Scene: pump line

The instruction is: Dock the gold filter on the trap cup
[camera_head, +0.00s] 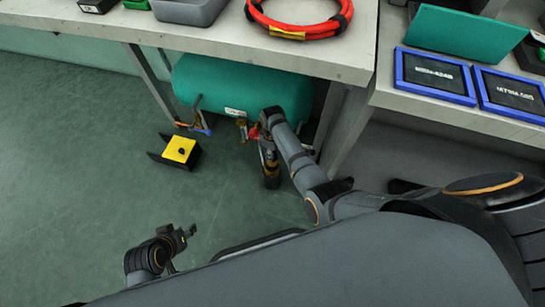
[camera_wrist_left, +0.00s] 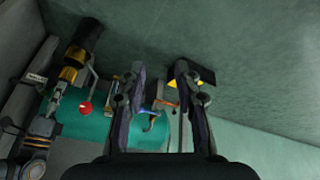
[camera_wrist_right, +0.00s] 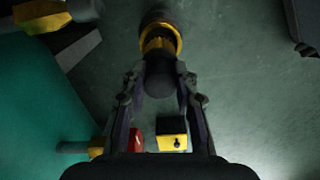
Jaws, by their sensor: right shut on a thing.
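My right gripper (camera_wrist_right: 160,82) is shut on a dark neck in front of a gold ring (camera_wrist_right: 176,38) with a dark round body (camera_wrist_right: 158,18) beyond. This looks like the gold filter, but I cannot tell where filter and trap cup divide. In the head view my right gripper (camera_head: 268,158) points down beside the tank. The gold band (camera_wrist_left: 68,74) and black body (camera_wrist_left: 84,40) also show in the left wrist view. My left gripper (camera_head: 185,233) is open and empty at lower left, its fingers apart in the left wrist view (camera_wrist_left: 158,82).
A teal tank (camera_head: 215,82) lies under the bench (camera_head: 205,35), with a red knob (camera_wrist_left: 85,108) and fittings at its front. A black stand with a yellow top (camera_head: 180,149) is on the floor left of it. The floor at left is clear.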

